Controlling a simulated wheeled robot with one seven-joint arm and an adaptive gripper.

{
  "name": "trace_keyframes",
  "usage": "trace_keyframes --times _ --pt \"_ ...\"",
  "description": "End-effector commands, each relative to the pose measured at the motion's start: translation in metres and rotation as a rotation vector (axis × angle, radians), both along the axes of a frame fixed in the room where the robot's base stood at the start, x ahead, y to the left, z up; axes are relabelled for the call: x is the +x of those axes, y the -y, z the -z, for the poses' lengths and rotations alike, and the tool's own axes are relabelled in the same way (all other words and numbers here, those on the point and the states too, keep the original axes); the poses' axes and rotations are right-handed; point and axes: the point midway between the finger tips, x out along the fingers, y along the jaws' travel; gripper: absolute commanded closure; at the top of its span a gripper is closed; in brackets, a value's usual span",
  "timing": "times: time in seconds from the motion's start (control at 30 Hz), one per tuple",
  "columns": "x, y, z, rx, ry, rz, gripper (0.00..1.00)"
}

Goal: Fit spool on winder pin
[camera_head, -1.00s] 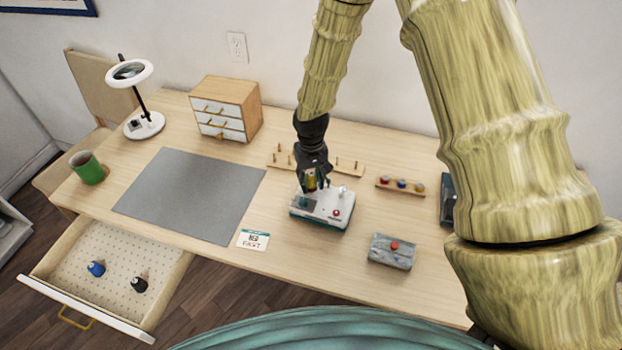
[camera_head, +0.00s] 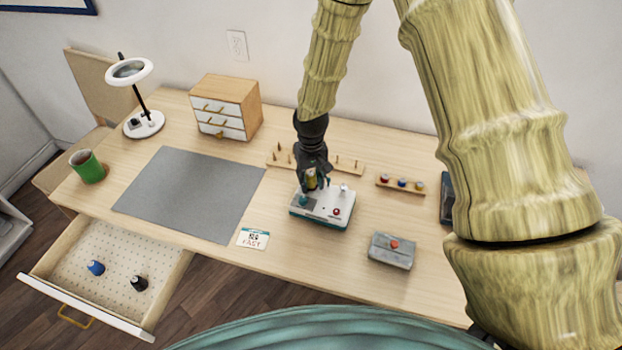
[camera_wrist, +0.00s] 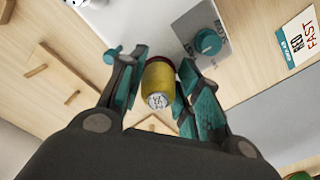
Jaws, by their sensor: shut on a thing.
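My gripper (camera_head: 315,184) is over the winder (camera_head: 322,212), a white box with a teal base on the table. In the wrist view my gripper (camera_wrist: 157,76) is shut on a yellow spool (camera_wrist: 158,85), with a pale labelled end facing the camera. Dark red shows at the spool's far end. The winder's white top (camera_wrist: 150,22) lies beyond it, with a teal knob (camera_wrist: 208,42) to the right. The winder pin is not visible behind the spool and fingers, so I cannot tell whether the spool is around it.
A pegged wooden rack (camera_head: 350,169) stands just behind the winder. A small rack of coloured pieces (camera_head: 400,186) and a grey box with a red button (camera_head: 391,252) are right. A grey mat (camera_head: 192,194) and card (camera_head: 253,239) are left. The open drawer (camera_head: 110,270) holds two spools.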

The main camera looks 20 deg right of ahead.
Motion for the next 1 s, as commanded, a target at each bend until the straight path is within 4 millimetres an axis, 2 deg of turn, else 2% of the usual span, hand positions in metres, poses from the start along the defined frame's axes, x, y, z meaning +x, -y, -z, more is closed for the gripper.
trace_keyframes --times 0.47,0.5,0.6,1.0 --pt "0.0001 0.0001 0.0041 0.0 0.0 0.0 0.8" --pt "0.0001 0.0001 0.0041 0.0 0.0 0.0 0.61" --pt "0.0001 0.0001 0.0041 0.0 0.0 0.0 0.43" --pt "0.0004 0.0003 0.0005 0.0 0.001 0.0 0.42"
